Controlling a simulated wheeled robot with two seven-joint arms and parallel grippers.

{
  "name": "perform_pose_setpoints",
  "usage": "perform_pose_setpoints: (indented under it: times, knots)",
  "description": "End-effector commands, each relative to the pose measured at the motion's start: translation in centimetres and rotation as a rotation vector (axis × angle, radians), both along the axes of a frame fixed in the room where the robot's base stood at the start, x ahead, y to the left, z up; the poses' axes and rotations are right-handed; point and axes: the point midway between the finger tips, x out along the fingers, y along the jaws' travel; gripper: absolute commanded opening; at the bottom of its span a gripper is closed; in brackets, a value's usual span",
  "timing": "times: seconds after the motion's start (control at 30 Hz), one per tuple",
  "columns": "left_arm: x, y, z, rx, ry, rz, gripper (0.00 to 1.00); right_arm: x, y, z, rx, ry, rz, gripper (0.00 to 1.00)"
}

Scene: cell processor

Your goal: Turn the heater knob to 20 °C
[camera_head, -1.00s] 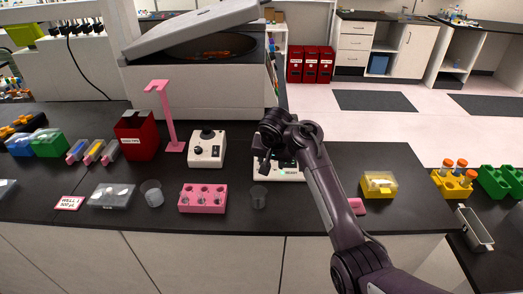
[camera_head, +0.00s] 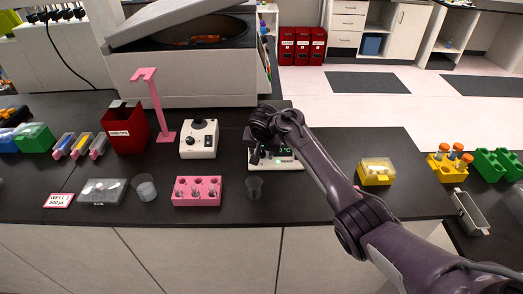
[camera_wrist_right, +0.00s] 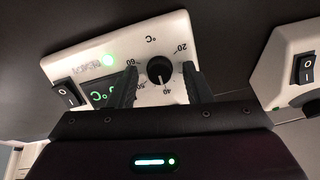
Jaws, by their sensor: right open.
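The heater (camera_head: 291,165) is a white box on the black bench, partly hidden by my right arm in the head view. The right wrist view shows its face, upside down, with a black knob (camera_wrist_right: 159,70), marks including 20, 40 and 60, and a green display (camera_wrist_right: 101,93) partly covered by a finger. The knob's white line points down, close to the 40 mark. My right gripper (camera_head: 253,156) is over the heater. In the wrist view its two fingers are apart, one on each side of the knob; contact cannot be told. My left gripper is not in view.
The heater has a rocker switch (camera_wrist_right: 65,93) and a lit green lamp (camera_wrist_right: 107,60). Left of it stands another white device with a knob (camera_head: 199,140).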

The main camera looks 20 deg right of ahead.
Motion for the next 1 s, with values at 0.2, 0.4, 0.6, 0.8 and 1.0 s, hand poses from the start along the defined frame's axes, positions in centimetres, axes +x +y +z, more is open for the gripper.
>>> perform_pose_setpoints:
  times: [0.2, 0.4, 0.6, 0.8, 1.0]
  knots:
    - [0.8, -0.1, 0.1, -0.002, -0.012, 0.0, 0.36, 0.0, 0.0, 0.0, 0.0, 0.0, 0.0, 0.38]
    - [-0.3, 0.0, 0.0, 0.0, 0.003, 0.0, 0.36, 0.0, 0.0, 0.0, -0.001, 0.0, 0.0, 0.12]
    - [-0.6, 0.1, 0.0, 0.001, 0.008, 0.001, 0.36, 0.0, 0.0, 0.0, -0.002, 0.001, 0.002, 0.0]
    - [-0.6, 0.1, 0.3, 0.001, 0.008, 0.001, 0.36, 0.0, 0.0, 0.1, -0.02, 0.007, 0.035, 0.0]
    - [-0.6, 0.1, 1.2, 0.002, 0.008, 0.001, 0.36, 0.0, 0.0, 0.2, -0.073, 0.023, 0.127, 0.0]
